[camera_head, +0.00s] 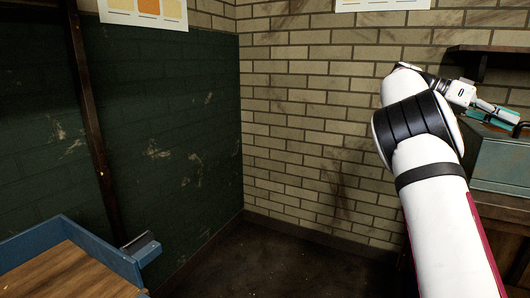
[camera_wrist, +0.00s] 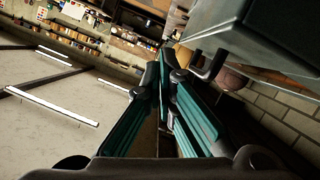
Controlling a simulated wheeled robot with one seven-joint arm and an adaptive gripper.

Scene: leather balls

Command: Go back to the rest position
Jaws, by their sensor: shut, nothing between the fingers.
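My gripper (camera_head: 499,113) is at the right edge of the head view, at the end of my white arm. It is close to the top of a grey-green metal box (camera_head: 494,163), and I cannot tell whether it touches it. In the wrist view, the teal fingers of my gripper (camera_wrist: 166,76) come together at their tips, shut with nothing held. The wrist view is rolled, with ceiling lights at the left.
The box also shows at the upper right of the wrist view (camera_wrist: 265,32), with a dark handle (camera_wrist: 208,66) and a brown rounded thing (camera_wrist: 233,79) nearby. A blue-edged wooden surface (camera_head: 98,246) is lower left. A dark shelf (camera_head: 497,49) hangs above my gripper. Middle floor is clear.

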